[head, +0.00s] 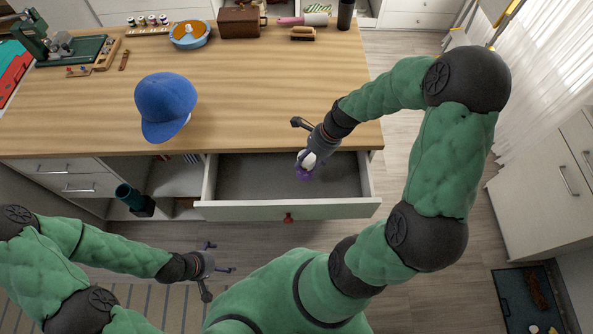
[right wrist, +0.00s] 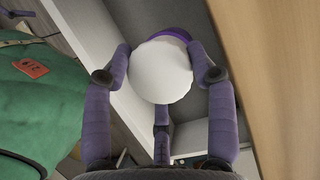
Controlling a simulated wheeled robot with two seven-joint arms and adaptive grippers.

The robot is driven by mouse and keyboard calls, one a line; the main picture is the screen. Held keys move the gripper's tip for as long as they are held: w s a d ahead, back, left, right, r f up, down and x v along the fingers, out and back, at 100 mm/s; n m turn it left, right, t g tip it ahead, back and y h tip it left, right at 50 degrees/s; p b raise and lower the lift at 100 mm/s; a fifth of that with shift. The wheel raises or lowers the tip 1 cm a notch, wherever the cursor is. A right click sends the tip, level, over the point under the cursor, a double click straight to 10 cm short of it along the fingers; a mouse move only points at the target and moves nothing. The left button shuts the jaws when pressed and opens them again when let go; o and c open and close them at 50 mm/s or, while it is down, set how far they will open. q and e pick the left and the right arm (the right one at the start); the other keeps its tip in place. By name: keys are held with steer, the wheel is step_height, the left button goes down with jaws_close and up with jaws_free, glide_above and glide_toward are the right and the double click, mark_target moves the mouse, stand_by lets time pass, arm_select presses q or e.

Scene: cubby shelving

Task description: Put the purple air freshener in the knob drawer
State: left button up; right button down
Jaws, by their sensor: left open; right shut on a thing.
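The purple air freshener (head: 303,172) has a white part and a purple part. In the head view it is held over the right side of the open knob drawer (head: 290,211), just below the table edge. My right gripper (head: 308,160) is shut on it. In the right wrist view the fingers (right wrist: 160,85) close around the white round part of the air freshener (right wrist: 160,70), with a purple rim behind it. My left gripper (head: 222,269) is open and empty, low in front of the drawer.
A blue cap (head: 166,106) lies on the wooden table (head: 260,90). Two closed drawers (head: 62,178) are further left. Several items stand along the table's back.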

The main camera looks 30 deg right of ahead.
mark_target(308, 171)
step_height(308, 171, down, 8)
steer(key=b, duration=0.3)
steer(key=shift+f, duration=0.2)
steer(key=shift+f, duration=0.1)
steer(key=c, duration=0.7)
jaws_free()
steer(key=shift+o, duration=0.2)
steer(key=shift+s, duration=0.1)
steer(key=p+v, duration=0.4)
steer(key=v, duration=0.8)
